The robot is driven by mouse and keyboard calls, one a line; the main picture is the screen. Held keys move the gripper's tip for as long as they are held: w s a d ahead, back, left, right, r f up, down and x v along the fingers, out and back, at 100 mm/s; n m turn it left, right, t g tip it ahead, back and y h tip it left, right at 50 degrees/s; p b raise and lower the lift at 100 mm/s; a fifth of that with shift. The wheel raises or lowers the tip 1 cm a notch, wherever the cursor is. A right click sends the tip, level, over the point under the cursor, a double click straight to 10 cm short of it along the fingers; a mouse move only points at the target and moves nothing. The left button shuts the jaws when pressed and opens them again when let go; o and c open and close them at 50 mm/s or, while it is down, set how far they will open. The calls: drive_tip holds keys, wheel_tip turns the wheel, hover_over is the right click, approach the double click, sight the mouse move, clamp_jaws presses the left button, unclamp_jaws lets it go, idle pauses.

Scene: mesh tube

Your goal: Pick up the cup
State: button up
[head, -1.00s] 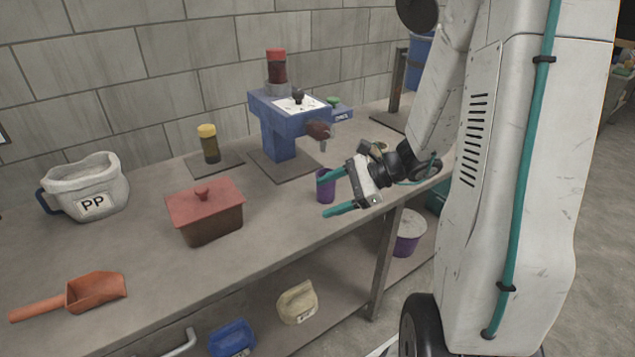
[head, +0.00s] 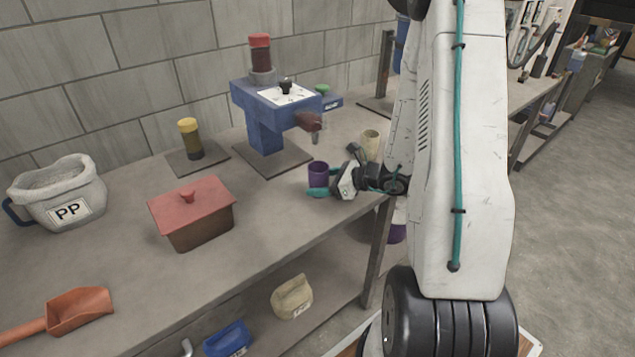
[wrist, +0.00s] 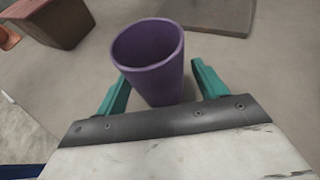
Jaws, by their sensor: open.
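The purple cup (head: 318,176) stands upright on the workbench, in front of the blue machine. In the wrist view the cup (wrist: 152,75) sits between the two teal fingers of my gripper (wrist: 160,88), with a small gap at its sides. My gripper (head: 322,184) is open, and its near finger shows just in front of the cup's lower part in the head view. The far finger is mostly hidden there.
A blue machine (head: 262,122) stands on a dark plate behind the cup. A red lidded box (head: 192,215) is to the left. A beige cup (head: 369,145) stands close behind my wrist. The bench's front edge is near my arm.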

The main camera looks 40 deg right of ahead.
drive_tip(key=shift+x, duration=1.1)
drive_tip(key=c, duration=1.1)
drive_tip(key=shift+r, duration=0.25)
